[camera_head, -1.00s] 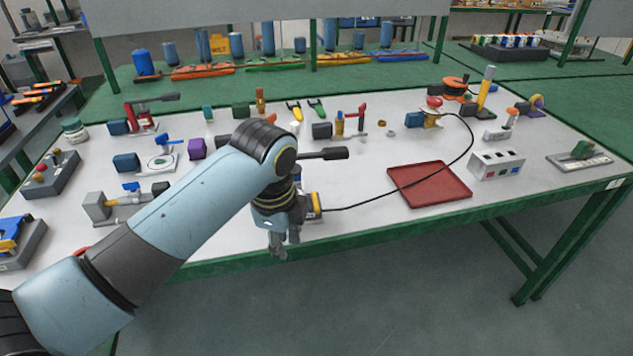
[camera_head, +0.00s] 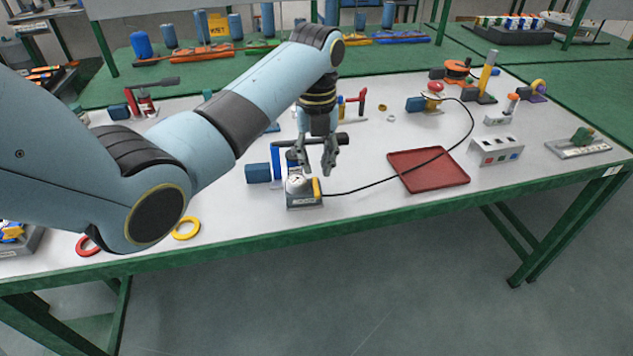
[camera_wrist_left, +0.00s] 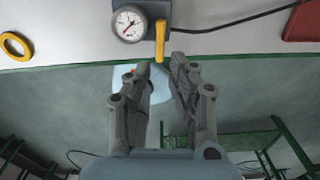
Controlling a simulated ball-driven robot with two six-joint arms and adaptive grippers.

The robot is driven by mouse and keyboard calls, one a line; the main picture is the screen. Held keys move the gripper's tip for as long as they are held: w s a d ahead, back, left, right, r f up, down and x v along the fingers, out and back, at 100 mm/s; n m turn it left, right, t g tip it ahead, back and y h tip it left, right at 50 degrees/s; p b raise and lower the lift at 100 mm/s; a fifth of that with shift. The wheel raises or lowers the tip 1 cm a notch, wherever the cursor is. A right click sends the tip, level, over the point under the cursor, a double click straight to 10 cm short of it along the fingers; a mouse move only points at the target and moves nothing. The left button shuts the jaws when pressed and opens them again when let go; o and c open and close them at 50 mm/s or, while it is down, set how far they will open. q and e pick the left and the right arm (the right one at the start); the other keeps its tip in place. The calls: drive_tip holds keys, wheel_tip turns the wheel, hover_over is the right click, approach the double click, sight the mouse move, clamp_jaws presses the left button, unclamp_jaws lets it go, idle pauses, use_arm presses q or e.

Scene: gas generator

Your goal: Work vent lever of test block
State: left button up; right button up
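The test block (camera_head: 305,201) is a small grey block near the table's front edge, with a round white gauge (camera_head: 297,182) and a yellow vent lever (camera_head: 317,188) on its right side. In the left wrist view the gauge (camera_wrist_left: 128,23) is at the top and the yellow lever (camera_wrist_left: 160,40) points down toward the gripper. My left gripper (camera_head: 319,168) hangs above and beside the block, fingers pointing down. Its fingers (camera_wrist_left: 162,68) are apart, with nothing between them; the lever's end shows just beyond the tips. My right gripper is not in view.
A black cable (camera_head: 375,190) runs from the block across the table past a red tray (camera_head: 428,172). A blue valve body (camera_head: 258,173) with a black handle stands behind left. Red and yellow rings (camera_head: 187,228) lie near the front edge. The table front is open floor.

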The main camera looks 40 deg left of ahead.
sight(316, 188)
use_arm(q)
wheel_tip(316, 188, down, 6)
drive_tip(key=shift+f, duration=0.1)
clamp_jaws()
